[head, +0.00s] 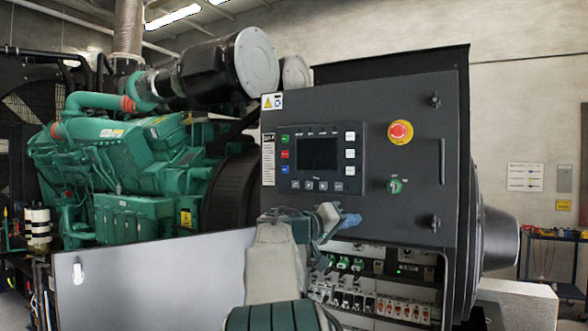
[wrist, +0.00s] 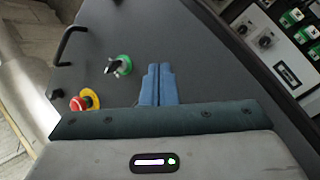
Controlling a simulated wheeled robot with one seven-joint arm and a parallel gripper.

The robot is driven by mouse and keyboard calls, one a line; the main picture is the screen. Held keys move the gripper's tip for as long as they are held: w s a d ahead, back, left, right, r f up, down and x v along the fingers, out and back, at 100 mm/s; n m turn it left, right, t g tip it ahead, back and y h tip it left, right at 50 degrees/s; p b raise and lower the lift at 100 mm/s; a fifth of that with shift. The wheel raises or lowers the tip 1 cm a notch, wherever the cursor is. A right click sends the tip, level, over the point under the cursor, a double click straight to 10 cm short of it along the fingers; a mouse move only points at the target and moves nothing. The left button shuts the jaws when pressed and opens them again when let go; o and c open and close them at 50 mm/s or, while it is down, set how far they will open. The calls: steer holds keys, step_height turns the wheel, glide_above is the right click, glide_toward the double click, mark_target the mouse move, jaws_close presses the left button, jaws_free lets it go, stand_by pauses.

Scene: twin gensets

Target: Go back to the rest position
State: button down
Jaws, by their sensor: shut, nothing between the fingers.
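My gripper (head: 346,221) is in front of the lower part of the dark control panel (head: 365,205), left of and below the green rotary switch (head: 395,186). In the wrist view its two blue fingers (wrist: 157,70) lie side by side, shut with nothing between them. The panel face is behind them there. The green switch with its black handle (wrist: 118,66) is left of the fingertips, apart from them. The red emergency stop on its yellow ring (wrist: 84,100) is farther left. My arm hides part of the panel's lower edge in the head view.
Below the panel is an open bay of breakers (head: 370,298), also in the wrist view's upper right corner (wrist: 285,30). A green engine (head: 120,165) stands at left behind a grey plate (head: 150,280). A blue cart (head: 555,262) stands at far right.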

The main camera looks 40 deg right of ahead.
steer(key=shift+a, duration=0.55)
steer(key=shift+w, duration=0.1)
steer(key=s+a+f+n+t+y, duration=0.3)
steer(key=a+f+n+t+y, duration=0.5)
steer(key=a+f, duration=1.15)
steer(key=s+a+f+n+g+y, duration=0.1)
steer(key=s+a+f+y, duration=0.4)
steer(key=a, duration=0.7)
steer(key=s+a+f+n+g+y, duration=0.1)
steer(key=s+a+f+y, duration=0.3)
steer(key=s+a+f, duration=0.4)
steer(key=a+f, duration=0.2)
steer(key=a, duration=0.2)
steer(key=shift+f+y, duration=0.25)
steer(key=shift+y, duration=0.15)
